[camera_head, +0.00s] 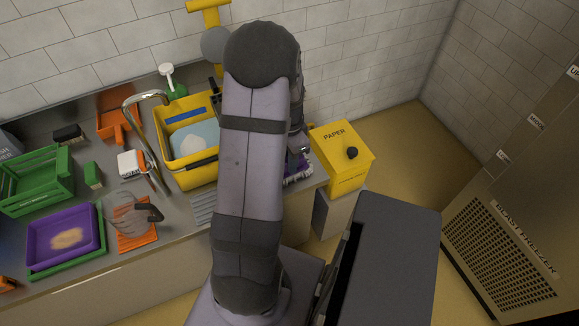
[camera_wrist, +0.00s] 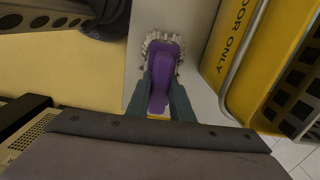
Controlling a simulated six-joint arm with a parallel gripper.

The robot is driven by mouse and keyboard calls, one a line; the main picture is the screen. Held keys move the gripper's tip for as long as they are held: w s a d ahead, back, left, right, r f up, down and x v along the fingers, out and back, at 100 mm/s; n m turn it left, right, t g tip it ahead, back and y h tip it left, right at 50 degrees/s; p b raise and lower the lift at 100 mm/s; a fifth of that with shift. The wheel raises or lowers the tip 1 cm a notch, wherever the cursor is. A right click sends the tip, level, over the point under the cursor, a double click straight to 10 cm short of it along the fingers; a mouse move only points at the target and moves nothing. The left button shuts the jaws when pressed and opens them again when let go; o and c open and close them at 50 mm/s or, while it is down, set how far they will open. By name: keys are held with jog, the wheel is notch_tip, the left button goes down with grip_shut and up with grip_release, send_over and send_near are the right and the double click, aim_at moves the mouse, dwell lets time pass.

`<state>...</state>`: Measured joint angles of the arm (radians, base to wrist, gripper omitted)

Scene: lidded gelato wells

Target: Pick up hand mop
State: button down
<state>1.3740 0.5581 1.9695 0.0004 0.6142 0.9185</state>
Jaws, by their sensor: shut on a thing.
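The hand mop, purple with a white fringed edge, shows in the wrist view (camera_wrist: 163,58) between the two teal fingers of my gripper (camera_wrist: 163,88). The fingers are closed on its purple body. In the head view the hand mop (camera_head: 298,173) shows partly, just right of my arm, near the right end of the steel counter. My arm hides most of my gripper there. I cannot tell whether the mop is touching the counter.
A yellow PAPER bin (camera_head: 341,155) stands right of the counter end. A yellow bucket (camera_head: 187,172) sits in the counter behind my arm. A green crate (camera_head: 36,180), a purple tray (camera_head: 64,240) and an orange dustpan (camera_head: 118,115) lie to the left.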

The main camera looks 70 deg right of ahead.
notch_tip(320, 180, up, 18)
jog(key=p, duration=0.1)
jog(key=shift+p, duration=0.35)
dwell(0.4)
